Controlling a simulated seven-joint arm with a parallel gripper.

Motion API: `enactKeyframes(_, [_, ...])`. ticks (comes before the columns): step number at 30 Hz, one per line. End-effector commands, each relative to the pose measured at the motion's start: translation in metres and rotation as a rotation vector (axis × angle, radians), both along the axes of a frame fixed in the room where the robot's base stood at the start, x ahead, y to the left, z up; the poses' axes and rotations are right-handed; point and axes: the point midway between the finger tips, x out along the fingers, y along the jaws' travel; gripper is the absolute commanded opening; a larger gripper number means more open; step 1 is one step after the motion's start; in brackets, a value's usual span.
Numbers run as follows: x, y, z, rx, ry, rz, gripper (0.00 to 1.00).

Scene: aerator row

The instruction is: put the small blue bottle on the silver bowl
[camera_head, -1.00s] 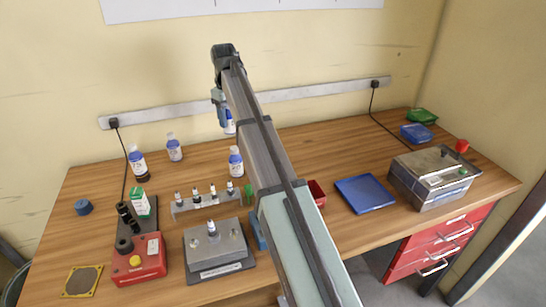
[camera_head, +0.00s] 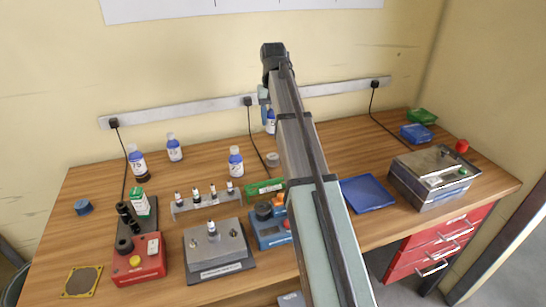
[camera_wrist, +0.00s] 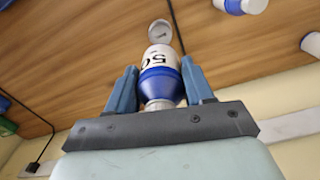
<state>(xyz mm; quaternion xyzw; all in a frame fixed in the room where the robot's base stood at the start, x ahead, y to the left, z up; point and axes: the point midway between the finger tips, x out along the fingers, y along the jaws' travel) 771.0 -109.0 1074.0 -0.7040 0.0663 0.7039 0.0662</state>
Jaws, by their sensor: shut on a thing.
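My gripper (camera_wrist: 158,76) is shut on a small blue bottle (camera_wrist: 160,60), white with a blue band and dark print, one blue finger on each side. In the head view the bottle (camera_head: 270,124) hangs in the air below the end of my arm, partly hidden by it. The silver bowl (camera_head: 272,159) is a small round dish on the table, below the bottle in the picture. In the wrist view the bowl (camera_wrist: 160,29) shows on the wood just past the bottle's end, apart from it.
Other blue-and-white bottles (camera_head: 236,161) stand on the table to the left. A rack of vials (camera_head: 208,201), a green box (camera_head: 264,187) and a blue device (camera_head: 268,232) are in front. A blue tray (camera_head: 368,193) and a metal bath (camera_head: 434,176) stand right.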

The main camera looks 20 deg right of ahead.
Motion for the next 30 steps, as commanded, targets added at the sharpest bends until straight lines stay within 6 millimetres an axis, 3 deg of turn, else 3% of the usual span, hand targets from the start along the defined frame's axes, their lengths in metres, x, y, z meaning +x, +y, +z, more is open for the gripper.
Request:
enactKeyframes(5, [-0.001,0.000,-0.006,0.000,0.001,-0.038,0.19])
enactKeyframes(15, [-0.001,0.000,-0.056,0.000,0.002,-0.039,0.19])
enactKeyframes(30, [-0.001,0.000,-0.100,0.000,0.000,-0.038,0.19])
